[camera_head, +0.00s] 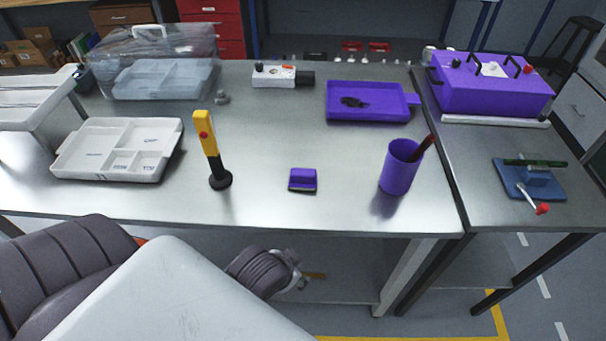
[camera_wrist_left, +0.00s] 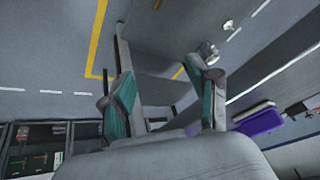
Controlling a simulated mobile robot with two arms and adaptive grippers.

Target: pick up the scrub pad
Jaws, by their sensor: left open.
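The scrub pad appears to be the small purple block with a dark underside (camera_head: 303,180), lying flat near the front edge of the metal table in the head view. My left gripper (camera_wrist_left: 167,92) is open and empty in the left wrist view, its two teal-padded fingers spread apart over the floor. In the head view my left arm crosses the bottom, below and in front of the table, and its fingers do not show clearly. A purple item (camera_wrist_left: 258,120) shows at the right of the wrist view; I cannot tell whether it is the pad. My right gripper is not in view.
A yellow-and-black tool (camera_head: 210,150) stands upright left of the pad. A purple cup (camera_head: 397,170) holding a dark stick stands to its right. Behind is a purple tray (camera_head: 338,115); a white organizer (camera_head: 68,163) lies at left. The table (camera_head: 262,150) is bare around the pad.

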